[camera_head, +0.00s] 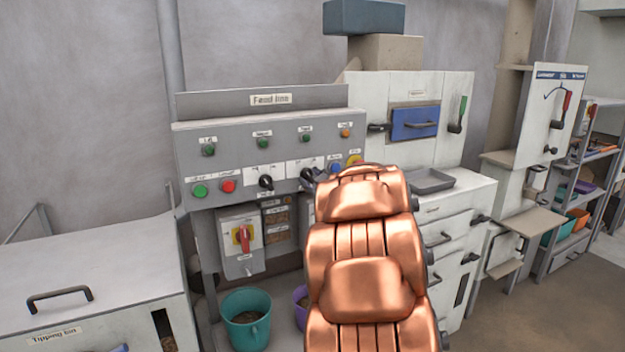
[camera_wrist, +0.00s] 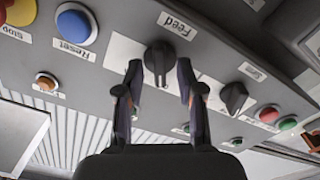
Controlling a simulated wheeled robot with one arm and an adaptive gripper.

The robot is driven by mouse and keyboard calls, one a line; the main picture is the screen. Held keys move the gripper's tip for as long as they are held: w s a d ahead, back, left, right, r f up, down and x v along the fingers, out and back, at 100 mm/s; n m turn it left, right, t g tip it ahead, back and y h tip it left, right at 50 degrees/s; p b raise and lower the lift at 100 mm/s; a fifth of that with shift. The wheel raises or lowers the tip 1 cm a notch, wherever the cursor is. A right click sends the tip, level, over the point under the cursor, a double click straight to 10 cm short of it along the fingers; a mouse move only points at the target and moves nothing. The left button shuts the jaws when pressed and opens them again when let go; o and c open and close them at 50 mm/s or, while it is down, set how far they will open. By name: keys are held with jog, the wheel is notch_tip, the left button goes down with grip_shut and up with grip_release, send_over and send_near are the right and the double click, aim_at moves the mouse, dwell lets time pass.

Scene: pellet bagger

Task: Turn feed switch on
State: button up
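The feed switch (camera_wrist: 158,57) is a black rotary knob on the grey panel, beside a white label (camera_wrist: 178,25) reading "Feed" in the wrist view. My gripper (camera_wrist: 160,72) is open, with one fingertip on each side of the knob and its tips near the panel. Gaps show between the fingers and the knob, so it is not gripped. In the head view my gripper (camera_head: 311,179) is at the panel's front, mostly behind my copper-coloured arm. The feed switch cannot be made out clearly there.
A second black knob (camera_wrist: 233,97) sits close by on the panel. A blue Reset button (camera_wrist: 76,24) and a yellow-ringed red Stop button (camera_wrist: 20,11) are on the other side. Green (camera_head: 199,190) and red (camera_head: 228,186) buttons are further left in the head view.

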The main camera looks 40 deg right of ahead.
grip_shut()
jog(key=shift+r+m+p, duration=0.15)
jog(key=shift+m+p, duration=0.25)
jog(key=shift+p, duration=0.25)
jog(key=shift+r+m+p, duration=0.1)
jog(key=shift+m+p, duration=0.6)
jog(key=shift+p, duration=0.1)
jog(key=m+p, duration=0.2)
jog(key=shift+m+p, duration=0.3)
jog(key=m+p, duration=0.2)
jog(key=m, duration=0.1)
jog(key=shift+d+m, duration=0.1)
jog(key=shift+m, duration=0.2)
jog(key=shift+m+p, duration=0.85)
jog(key=shift+m, duration=0.85)
jog(key=shift+f, duration=0.2)
